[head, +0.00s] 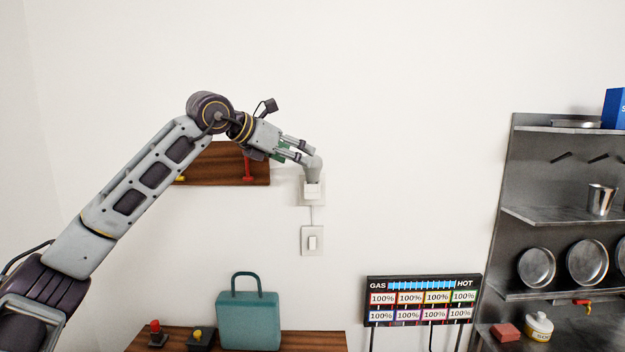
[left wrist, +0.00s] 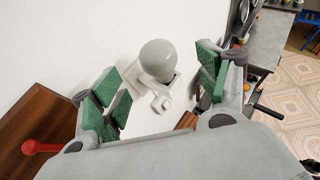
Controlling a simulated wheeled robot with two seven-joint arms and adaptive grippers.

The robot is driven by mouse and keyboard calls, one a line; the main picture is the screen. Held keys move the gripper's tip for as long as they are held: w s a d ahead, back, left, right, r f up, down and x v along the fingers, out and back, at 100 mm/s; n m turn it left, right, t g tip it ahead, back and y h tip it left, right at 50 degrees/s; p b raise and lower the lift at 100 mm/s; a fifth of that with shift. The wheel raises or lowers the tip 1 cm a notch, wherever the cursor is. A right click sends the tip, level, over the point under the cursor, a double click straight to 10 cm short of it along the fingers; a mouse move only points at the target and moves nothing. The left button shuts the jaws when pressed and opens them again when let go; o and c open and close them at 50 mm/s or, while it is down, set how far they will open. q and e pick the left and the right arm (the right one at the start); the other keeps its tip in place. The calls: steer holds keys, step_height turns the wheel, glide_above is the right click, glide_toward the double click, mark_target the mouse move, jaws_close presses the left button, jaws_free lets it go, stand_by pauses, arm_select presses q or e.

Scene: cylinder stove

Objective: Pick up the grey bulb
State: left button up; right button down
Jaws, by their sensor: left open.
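The grey bulb (head: 313,163) sits upright in a white wall socket (head: 312,191) in the head view. In the left wrist view the grey bulb (left wrist: 158,58) shows round end up, with the white socket (left wrist: 160,100) below it. My left gripper (head: 303,155) is at the bulb's upper left in the head view. In the left wrist view its green-padded fingers (left wrist: 160,90) are spread wide, with the bulb between and beyond them. Nothing is held. My right gripper is in neither view.
A wooden wall shelf (head: 210,165) with a red item is behind my left wrist. A light switch (head: 312,241) is below the socket. A teal case (head: 248,318) stands on a low wooden surface. A gas panel (head: 422,300) and metal shelving (head: 545,215) are to the right.

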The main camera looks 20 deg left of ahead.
mark_target(312, 164)
arm_select(q)
steer(key=p+x, duration=0.1)
steer(key=x, duration=0.5)
steer(key=shift+w+p, duration=0.2)
steer(key=shift+p, duration=0.15)
steer(key=shift+x, duration=0.8)
steer(key=shift+a+f, duration=0.1)
steer(key=c, duration=0.9)
steer(key=shift+c, duration=1.1)
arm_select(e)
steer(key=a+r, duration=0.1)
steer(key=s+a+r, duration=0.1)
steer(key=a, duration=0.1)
